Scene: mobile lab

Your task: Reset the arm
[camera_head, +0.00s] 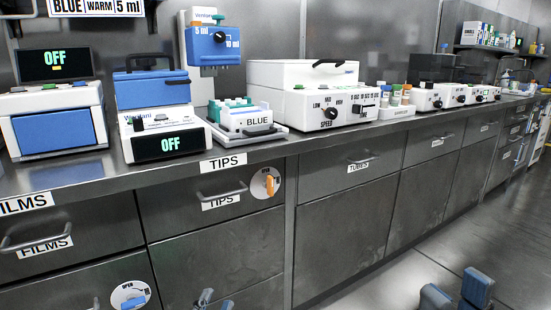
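My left gripper (215,301) shows only as small blue-grey fingertips at the bottom edge, in front of the lower drawers. The tips stand apart with nothing seen between them. My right gripper (457,293) is at the bottom right, above the floor. Its two blue-grey fingers are spread and empty. The rest of both grippers and both arms is cut off by the bottom edge. Neither gripper is seen touching the counter or anything on it.
A long metal counter (90,180) runs from the left to the far right, with drawers labelled TIPS (220,201), FILMS and TUBES below. Machines stand along it, including a blue-lidded one (160,115) with an OFF display. Open floor (400,275) lies at the lower right.

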